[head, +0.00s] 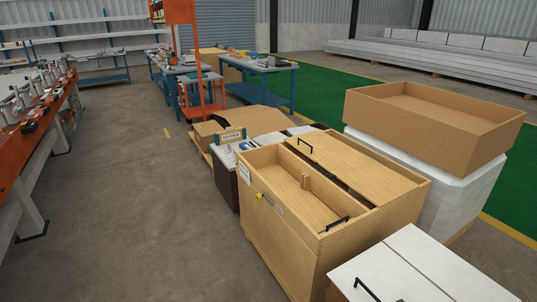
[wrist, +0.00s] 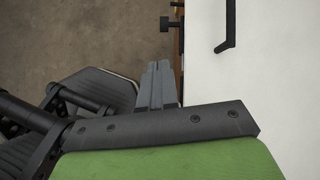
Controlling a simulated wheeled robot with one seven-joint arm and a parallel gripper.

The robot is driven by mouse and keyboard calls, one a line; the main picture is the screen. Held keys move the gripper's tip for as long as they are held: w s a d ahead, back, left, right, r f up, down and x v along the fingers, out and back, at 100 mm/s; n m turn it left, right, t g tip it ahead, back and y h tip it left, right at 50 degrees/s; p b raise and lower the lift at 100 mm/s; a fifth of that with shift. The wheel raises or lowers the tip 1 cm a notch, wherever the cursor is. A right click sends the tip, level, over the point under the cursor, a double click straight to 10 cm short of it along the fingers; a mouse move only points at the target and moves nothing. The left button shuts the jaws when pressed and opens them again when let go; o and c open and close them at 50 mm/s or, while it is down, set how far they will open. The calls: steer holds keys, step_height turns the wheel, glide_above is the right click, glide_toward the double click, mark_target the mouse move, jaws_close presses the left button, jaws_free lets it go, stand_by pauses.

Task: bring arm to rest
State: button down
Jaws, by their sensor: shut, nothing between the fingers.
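My gripper (wrist: 157,68) shows in the wrist view, its two grey fingers pressed together with nothing between them. It hangs over the concrete floor beside the edge of a white surface (wrist: 265,65) that carries a black handle (wrist: 230,25). A dark knob (wrist: 178,23) sticks out just ahead of the fingertips; I cannot tell the gap between them. My arm and gripper do not show in the head view.
In the head view a wooden box unit (head: 385,230) with black handles stands in front of me. A white-topped cabinet (head: 430,270) is at the lower right. A cardboard tray (head: 435,125) stands behind. An orange bench (head: 40,125) is at left. The floor (head: 140,200) between is clear.

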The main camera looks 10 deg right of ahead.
steer(key=w+a+r+n+g+h+p, duration=0.1)
steer(key=a+r+n, duration=0.35)
steer(key=r, duration=0.45)
steer(key=a+r+n+g+h+p, duration=0.1)
steer(key=a+r+n, duration=0.4)
steer(key=r, duration=0.4)
steer(key=w+a+r+n+g+p, duration=0.1)
steer(key=a+r+n, duration=0.2)
steer(key=r+n, duration=0.45)
steer(key=s+a+r+n+t+p, duration=0.1)
steer(key=s+a+r+n, duration=0.5)
steer(key=s+r, duration=0.1)
steer(key=s+a+r+n+t+h+p, duration=0.1)
steer(key=s+a+r+n+p, duration=0.1)
steer(key=s+a+r+n, duration=0.4)
step_height(320, 180, up, 4)
steer(key=shift+s+f+n, duration=0.1)
steer(key=shift+s+n, duration=0.3)
steer(key=shift+s, duration=0.7)
